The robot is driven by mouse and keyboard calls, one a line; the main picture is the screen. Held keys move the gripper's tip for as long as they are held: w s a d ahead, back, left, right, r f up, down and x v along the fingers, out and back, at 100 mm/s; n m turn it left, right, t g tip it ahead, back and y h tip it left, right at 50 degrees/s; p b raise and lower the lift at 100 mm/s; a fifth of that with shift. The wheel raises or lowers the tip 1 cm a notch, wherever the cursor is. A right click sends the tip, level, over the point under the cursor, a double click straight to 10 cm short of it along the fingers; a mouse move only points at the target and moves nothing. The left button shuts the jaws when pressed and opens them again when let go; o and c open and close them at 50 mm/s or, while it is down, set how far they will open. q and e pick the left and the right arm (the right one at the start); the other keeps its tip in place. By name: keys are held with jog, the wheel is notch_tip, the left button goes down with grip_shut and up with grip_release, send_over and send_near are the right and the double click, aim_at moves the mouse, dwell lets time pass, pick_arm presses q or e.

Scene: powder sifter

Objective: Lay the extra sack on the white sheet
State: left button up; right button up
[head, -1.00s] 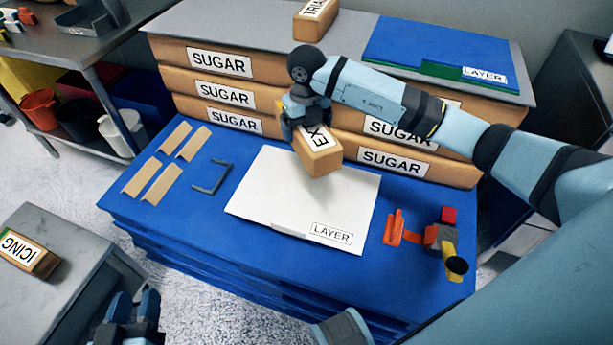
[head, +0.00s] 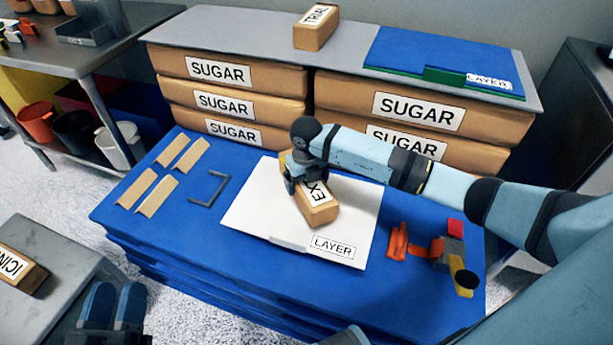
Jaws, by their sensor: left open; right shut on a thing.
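The extra sack (head: 321,212) is a small brown block with a white label reading "EX", partly covered by my gripper. My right gripper (head: 300,181) is shut on its far end. The sack is over the middle of the white sheet (head: 255,216), low and close to it; I cannot tell whether it touches. The sheet lies flat on the blue table top, with a "LAYER" label at its front right. My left gripper (head: 115,308) is open and empty at the bottom left, beside the grey stand.
Stacked sugar sacks (head: 235,75) stand behind, under a grey board carrying a trial sack (head: 316,27) and a blue sheet (head: 430,55). Cardboard strips (head: 158,194) and a grey bracket (head: 208,190) lie left. Orange parts (head: 398,241) lie right. An icing sack (head: 18,268) sits lower left.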

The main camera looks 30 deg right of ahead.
notch_tip(320, 180, down, 4)
jog(key=shift+r+b, duration=0.1)
jog(key=shift+b, duration=0.5)
pick_arm(q)
jog(key=shift+d+f+g, duration=0.1)
jog(key=shift+f+g, duration=0.3)
jog(key=shift+f, duration=0.5)
pick_arm(e)
jog(key=shift+r, duration=0.1)
